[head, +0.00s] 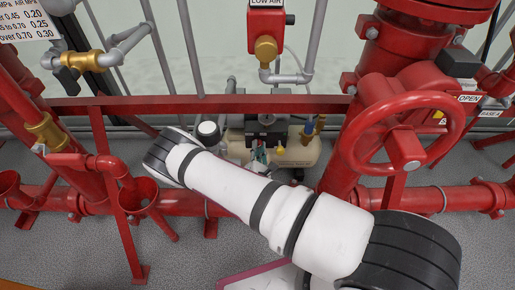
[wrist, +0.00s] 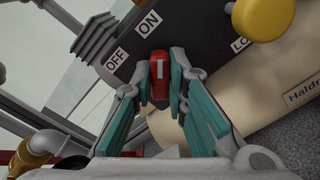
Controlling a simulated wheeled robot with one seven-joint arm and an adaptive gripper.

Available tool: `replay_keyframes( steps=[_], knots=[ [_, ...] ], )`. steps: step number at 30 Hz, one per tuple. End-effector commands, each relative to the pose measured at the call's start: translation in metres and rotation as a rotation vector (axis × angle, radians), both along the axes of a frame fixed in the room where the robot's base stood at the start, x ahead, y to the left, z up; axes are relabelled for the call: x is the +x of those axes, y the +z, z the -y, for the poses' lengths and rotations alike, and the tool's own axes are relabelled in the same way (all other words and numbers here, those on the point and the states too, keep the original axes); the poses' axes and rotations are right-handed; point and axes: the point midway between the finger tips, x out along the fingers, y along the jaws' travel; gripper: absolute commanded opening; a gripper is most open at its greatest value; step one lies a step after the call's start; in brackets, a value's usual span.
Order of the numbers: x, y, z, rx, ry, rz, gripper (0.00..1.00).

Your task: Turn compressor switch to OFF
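The compressor (head: 296,152) is a beige tank with dark parts on top, standing behind the red pipe rail in the head view. In the wrist view its red switch (wrist: 158,82) with a white mark sits on a dark panel. The white ON label (wrist: 149,22) is above the switch, and the white OFF label (wrist: 115,61) is to its upper left. The switch's marked end points roughly up toward ON. My gripper (wrist: 157,75) has teal-padded fingers on both sides of the switch, parted, with the switch between their tips. Whether either finger touches it is unclear. My forearm hides part of the compressor in the head view.
A red handwheel valve (head: 400,135) stands right of my arm. A red horizontal beam (head: 200,106) crosses behind my arm. Red pipes and a brass valve (head: 80,61) stand at left. A yellow knob (wrist: 262,18) sits right of the labels.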

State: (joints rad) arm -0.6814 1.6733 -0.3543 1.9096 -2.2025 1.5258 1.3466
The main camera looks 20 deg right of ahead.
Motion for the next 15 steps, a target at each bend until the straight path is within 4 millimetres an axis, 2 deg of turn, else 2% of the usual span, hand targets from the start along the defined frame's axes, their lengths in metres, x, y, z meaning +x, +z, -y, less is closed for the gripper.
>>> replay_keyframes(
  steps=[8,15],
  knots=[
    [0.0,0.0005,-0.0004,-0.022,0.0,-0.007,0.0],
    [-0.0001,0.0016,-0.0011,-0.133,0.001,-0.045,0.0]
  ],
)
